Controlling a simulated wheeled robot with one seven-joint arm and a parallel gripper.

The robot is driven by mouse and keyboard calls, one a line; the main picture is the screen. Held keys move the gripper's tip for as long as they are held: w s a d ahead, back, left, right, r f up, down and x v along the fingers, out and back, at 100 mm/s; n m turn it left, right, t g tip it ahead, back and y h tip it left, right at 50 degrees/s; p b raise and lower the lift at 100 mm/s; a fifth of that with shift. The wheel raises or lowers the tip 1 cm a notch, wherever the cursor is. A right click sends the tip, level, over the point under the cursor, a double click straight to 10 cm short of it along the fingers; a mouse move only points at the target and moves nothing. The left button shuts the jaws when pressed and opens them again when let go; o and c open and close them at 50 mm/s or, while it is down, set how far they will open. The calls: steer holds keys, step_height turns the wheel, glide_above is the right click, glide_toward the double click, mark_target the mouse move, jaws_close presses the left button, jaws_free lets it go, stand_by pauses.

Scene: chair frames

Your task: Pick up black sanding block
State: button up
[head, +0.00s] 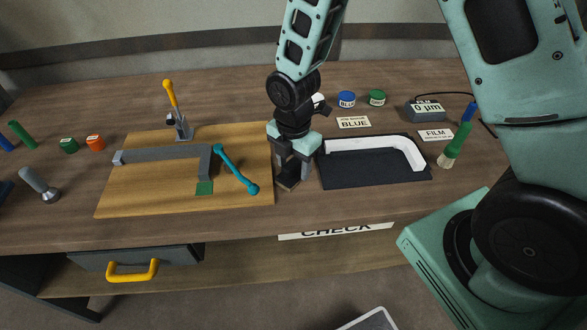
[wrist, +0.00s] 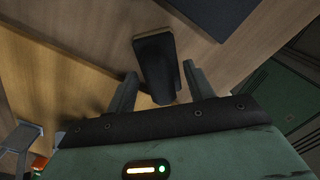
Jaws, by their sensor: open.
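The black sanding block (wrist: 155,62) lies on the bare wooden table, seen in the wrist view between the two fingers of my gripper (wrist: 159,74). There is a visible gap beside each finger. One end of the block reaches past the fingertips, and the near end runs down toward the palm. In the head view my gripper (head: 291,176) points down at the table, open around the dark block (head: 287,183), which is partly hidden by the fingers. I cannot tell how far the fingertips are above the table.
A dark tray (head: 375,175) with a white curved part (head: 385,145) is close on the right. The table's front edge is nearby.

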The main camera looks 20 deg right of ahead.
mark_target(293, 161)
steer(key=shift+c, duration=0.3)
steer(key=c, duration=0.8)
steer(key=shift+r, duration=0.15)
step_height(293, 161, up, 10)
steer(key=shift+f, duration=0.1)
